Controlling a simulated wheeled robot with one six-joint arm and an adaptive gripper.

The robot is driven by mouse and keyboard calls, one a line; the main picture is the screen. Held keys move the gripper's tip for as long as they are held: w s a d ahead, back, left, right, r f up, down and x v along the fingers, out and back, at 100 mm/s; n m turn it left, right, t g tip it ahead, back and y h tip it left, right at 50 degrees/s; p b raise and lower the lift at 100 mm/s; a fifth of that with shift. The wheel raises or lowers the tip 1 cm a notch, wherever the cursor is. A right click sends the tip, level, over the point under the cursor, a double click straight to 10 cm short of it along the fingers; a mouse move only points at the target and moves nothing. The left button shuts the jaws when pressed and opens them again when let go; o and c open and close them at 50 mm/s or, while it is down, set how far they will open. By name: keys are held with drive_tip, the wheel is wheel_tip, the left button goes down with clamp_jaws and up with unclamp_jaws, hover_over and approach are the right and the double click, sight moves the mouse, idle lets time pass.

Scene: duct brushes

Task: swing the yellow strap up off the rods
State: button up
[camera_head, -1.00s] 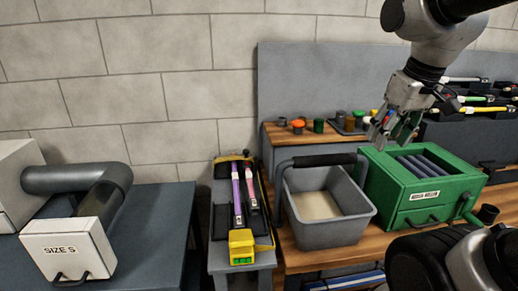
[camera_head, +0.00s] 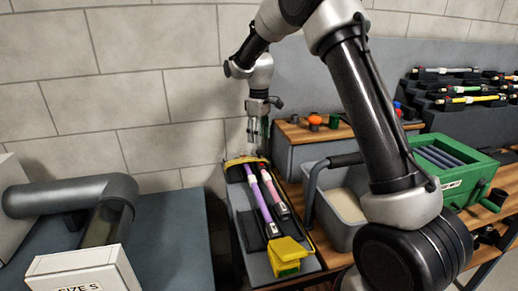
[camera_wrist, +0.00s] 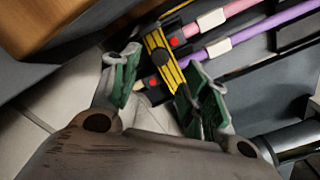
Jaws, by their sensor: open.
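The yellow strap (camera_head: 245,160) crosses the far end of the rods in the rack. It looks yellow and black in the wrist view (camera_wrist: 158,50). A purple rod (camera_head: 262,205) and a pink rod (camera_head: 271,188) lie side by side, running toward a yellow block (camera_head: 286,250) at the near end. My gripper (camera_head: 256,146) is over the far end of the rack, pointing down. In the wrist view its green-padded fingers (camera_wrist: 163,68) are apart, with the strap seen between them. I cannot tell whether either finger touches it.
A grey bin (camera_head: 345,205) with a dark handle stands right of the rack, partly behind my arm. A green box (camera_head: 460,170) is further right. A dark table with a grey duct (camera_head: 75,195) is at left. The wall (camera_head: 150,90) is close behind.

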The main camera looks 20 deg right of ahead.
sight(259, 151)
wheel_tip(259, 151, down, 6)
drive_tip(key=shift+d+r, duration=0.1)
drive_tip(key=shift+r, duration=0.05)
clamp_jaws()
